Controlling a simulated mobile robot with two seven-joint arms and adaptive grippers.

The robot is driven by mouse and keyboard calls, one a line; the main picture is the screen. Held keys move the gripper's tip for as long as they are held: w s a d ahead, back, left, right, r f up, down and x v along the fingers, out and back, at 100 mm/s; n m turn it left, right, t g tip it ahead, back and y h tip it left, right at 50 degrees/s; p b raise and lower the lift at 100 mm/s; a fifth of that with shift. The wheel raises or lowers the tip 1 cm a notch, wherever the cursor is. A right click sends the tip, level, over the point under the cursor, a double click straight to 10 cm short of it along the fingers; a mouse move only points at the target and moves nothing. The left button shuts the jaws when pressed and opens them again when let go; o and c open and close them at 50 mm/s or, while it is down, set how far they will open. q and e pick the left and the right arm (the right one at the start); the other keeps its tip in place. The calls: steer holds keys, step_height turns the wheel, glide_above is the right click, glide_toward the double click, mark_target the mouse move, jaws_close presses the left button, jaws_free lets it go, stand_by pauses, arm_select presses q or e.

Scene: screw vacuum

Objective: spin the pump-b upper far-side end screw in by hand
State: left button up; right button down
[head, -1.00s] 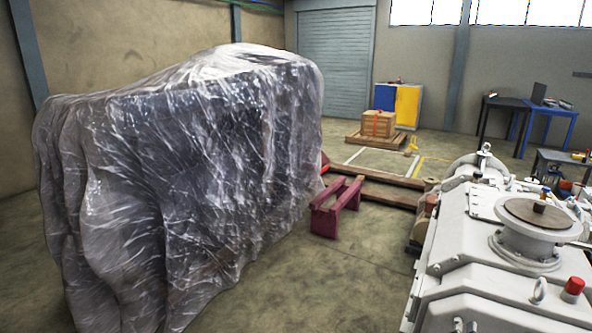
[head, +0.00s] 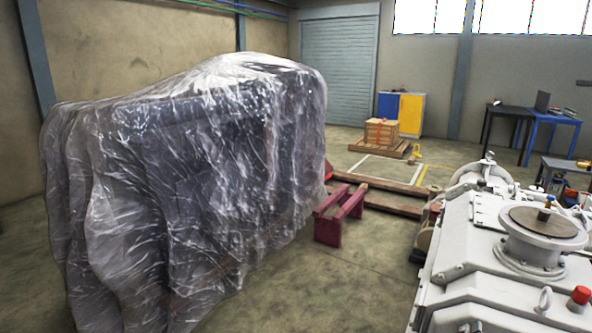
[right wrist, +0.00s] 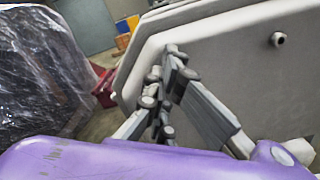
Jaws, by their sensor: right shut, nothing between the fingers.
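A pale grey pump (head: 469,261) stands at the right edge of the head view, with a round flange and a dark disc on top. I cannot tell from the picture whether it is pump-b. In the right wrist view a flat pale plate of a machine (right wrist: 225,62) fills the upper right. A small round stub with a dark centre (right wrist: 278,39) sticks out of it; I cannot tell if it is the end screw. My right gripper (right wrist: 172,52) is shut and empty, in front of the plate, left of the stub. My left gripper is in neither view.
A large plastic-wrapped bulk (head: 185,195) stands left. A dark red stand (head: 338,215) sits on the floor between it and the pump. A wooden crate (head: 381,132), a cabinet (head: 411,115) and tables (head: 551,130) are farther back.

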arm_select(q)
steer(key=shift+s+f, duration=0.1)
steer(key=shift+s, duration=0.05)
arm_select(e)
steer(key=shift+w+r, duration=0.25)
steer(key=shift+r, duration=0.1)
steer(key=shift+a+f, duration=0.1)
arm_select(q)
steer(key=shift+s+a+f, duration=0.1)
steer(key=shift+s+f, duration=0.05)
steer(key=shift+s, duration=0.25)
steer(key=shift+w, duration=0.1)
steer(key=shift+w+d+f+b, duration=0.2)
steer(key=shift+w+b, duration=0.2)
steer(key=shift+b, duration=0.05)
arm_select(e)
steer(key=shift+s+d+f, duration=0.3)
steer(key=shift+d+f, duration=0.45)
steer(key=shift+f, duration=0.05)
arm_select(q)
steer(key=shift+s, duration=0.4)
arm_select(e)
steer(key=shift+s, duration=0.1)
